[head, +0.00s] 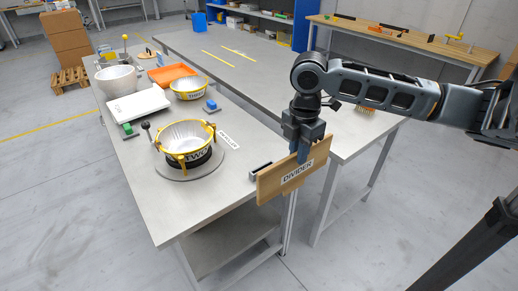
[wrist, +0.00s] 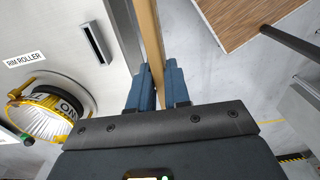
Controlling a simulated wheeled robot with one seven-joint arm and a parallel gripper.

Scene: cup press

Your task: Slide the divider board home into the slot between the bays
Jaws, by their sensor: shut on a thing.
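The divider board (head: 270,187) is a flat tan wooden panel with a "DIVIDER" label. My gripper (head: 303,155) is shut on its upper edge and holds it upright beside the near bench's right edge. In the wrist view the board (wrist: 151,35) shows edge-on between the two blue fingers (wrist: 154,92). A small grey block with a dark slot (head: 261,169) sits on the bench edge, just behind the board's left end. In the wrist view the dark slot (wrist: 97,43) lies left of the board, apart from it. I cannot tell whether this is the slot between the bays.
The near bench (head: 190,211) holds a rim roller with a yellow-rimmed bowl (head: 187,140), another yellow-rimmed bowl (head: 189,88), an orange tray (head: 173,72) and a white board (head: 137,104). A second grey bench (head: 225,58) stands behind. The floor at the right is mostly open.

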